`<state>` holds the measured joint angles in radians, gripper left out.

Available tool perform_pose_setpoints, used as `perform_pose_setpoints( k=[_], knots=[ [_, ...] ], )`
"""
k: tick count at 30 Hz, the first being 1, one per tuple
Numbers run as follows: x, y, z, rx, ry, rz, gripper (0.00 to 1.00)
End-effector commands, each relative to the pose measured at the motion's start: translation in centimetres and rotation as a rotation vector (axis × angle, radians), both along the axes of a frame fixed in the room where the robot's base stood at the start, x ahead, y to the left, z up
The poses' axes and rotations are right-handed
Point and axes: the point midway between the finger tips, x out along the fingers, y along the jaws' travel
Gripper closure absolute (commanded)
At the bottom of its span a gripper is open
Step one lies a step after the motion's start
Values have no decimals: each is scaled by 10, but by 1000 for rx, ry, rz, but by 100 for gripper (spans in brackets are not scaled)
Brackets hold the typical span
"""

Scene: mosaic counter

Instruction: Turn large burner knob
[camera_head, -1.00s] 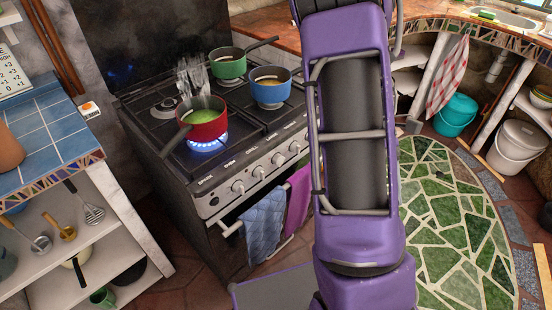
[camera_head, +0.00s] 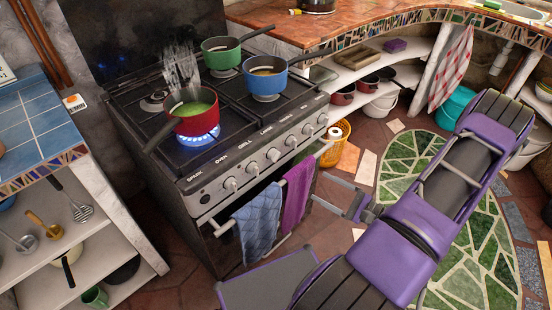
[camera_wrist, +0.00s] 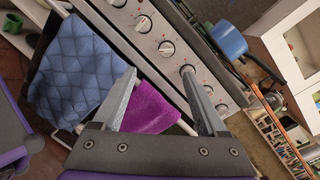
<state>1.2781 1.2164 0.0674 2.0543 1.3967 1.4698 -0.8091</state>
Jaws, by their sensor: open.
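The stove's front panel carries a row of several white round knobs. The one under the label that reads LARGE (camera_head: 273,154) is third from the left; it seems to be the knob (camera_wrist: 166,48) above the gap between my fingers in the wrist view. My gripper (camera_head: 318,188) is open and empty, in front of the stove at the right of the magenta towel. In the wrist view, my gripper (camera_wrist: 159,72) points toward the panel. Its right fingertip overlaps the fourth knob's area in the picture; contact cannot be told.
A blue towel (camera_head: 257,222) and a magenta towel (camera_head: 297,190) hang on the oven handle below the knobs. A red pot (camera_head: 197,122) stands over a lit blue flame. A yellow basket (camera_head: 337,145) is at the right.

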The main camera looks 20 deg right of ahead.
Motion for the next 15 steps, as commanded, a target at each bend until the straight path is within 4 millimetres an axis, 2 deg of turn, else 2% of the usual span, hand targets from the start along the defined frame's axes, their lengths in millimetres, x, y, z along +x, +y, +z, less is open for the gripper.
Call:
perform_pose_setpoints(
  k=[3, 8, 15],
  knots=[
    [2, -9, -2, 27, -5, -62, 25],
    [16, -4, -2, 29, -7, -66, 25],
    [60, 18, -2, 26, -7, -62, 25]
  ],
)
